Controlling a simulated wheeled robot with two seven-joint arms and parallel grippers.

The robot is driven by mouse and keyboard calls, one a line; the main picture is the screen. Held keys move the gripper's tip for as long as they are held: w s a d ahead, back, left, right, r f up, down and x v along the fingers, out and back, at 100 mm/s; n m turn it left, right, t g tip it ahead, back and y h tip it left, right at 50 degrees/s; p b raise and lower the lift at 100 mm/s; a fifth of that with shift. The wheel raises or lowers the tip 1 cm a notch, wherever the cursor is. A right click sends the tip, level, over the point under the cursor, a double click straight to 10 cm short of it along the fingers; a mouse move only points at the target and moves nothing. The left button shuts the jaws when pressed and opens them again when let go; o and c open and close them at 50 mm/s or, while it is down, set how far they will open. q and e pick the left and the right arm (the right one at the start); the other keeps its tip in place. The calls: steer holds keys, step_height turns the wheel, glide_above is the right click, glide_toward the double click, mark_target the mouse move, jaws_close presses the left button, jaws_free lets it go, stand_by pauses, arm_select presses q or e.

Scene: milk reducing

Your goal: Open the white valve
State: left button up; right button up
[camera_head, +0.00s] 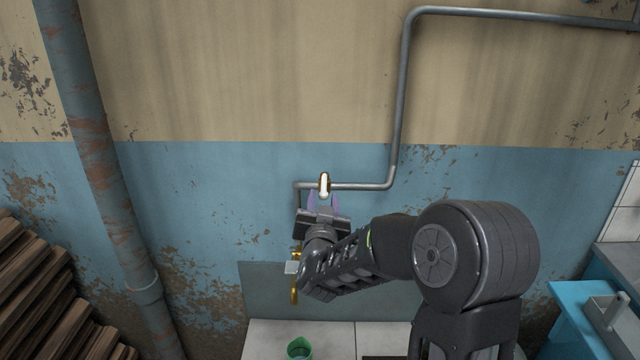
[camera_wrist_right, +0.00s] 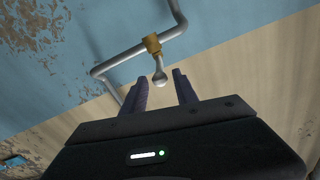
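The white valve (camera_head: 324,187) sits on the thin grey wall pipe, a small white handle on a brass body. In the right wrist view its pale handle (camera_wrist_right: 159,79) hangs from the brass fitting (camera_wrist_right: 151,43). My right gripper (camera_head: 323,203) is just below the valve in the head view, its purple fingers pointing up at it. In the right wrist view the gripper (camera_wrist_right: 159,80) is open, with one finger on each side of the handle's line and visible gaps. Contact with the handle is not visible. My left gripper is out of view.
A brass tap (camera_head: 295,292) is below, partly hidden by my right arm. A green cup (camera_head: 299,349) stands on the white tiled surface (camera_head: 272,338) under it. A thick rusty pipe (camera_head: 105,180) and stacked wood (camera_head: 45,300) are at left, a blue table (camera_head: 580,310) at right.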

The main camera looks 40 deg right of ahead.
mark_target(324, 181)
steer(key=p+x, duration=0.2)
steer(key=x, duration=0.5)
steer(key=shift+w+d, duration=0.25)
jaws_close()
stand_by(1.2)
